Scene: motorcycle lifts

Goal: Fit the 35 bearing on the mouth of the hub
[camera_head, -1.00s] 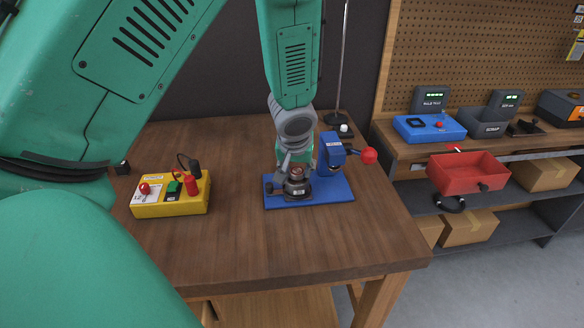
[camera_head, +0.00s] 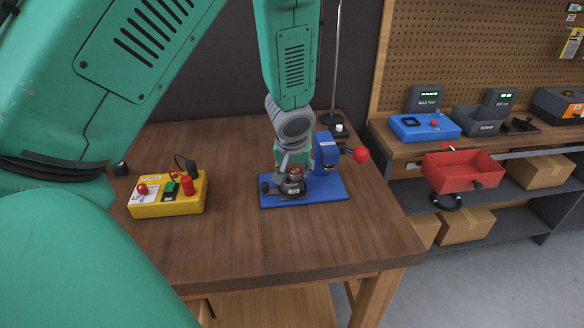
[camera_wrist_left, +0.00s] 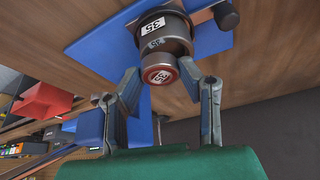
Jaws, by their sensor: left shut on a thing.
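The 35 bearing (camera_wrist_left: 160,72) is a short round piece with a copper-red rim and a 35 mark on its face. My left gripper (camera_wrist_left: 166,82) is shut on it, one finger at each side; the gripper also shows in the head view (camera_head: 293,168). The dark grey hub (camera_wrist_left: 166,42), in a round holder with a white 35 label (camera_wrist_left: 152,26), is in line with the bearing, which is at its mouth. In the head view the hub (camera_head: 292,188) stands upright on a blue base plate (camera_head: 325,192). I cannot tell how far the bearing is seated. My right gripper is not in view.
A blue press-like block (camera_head: 327,150) with a red-knobbed lever (camera_head: 361,155) stands close right of the gripper. A yellow control box (camera_head: 165,195) is on the left. A red tray (camera_head: 462,170) is at the right bench. The table front is clear.

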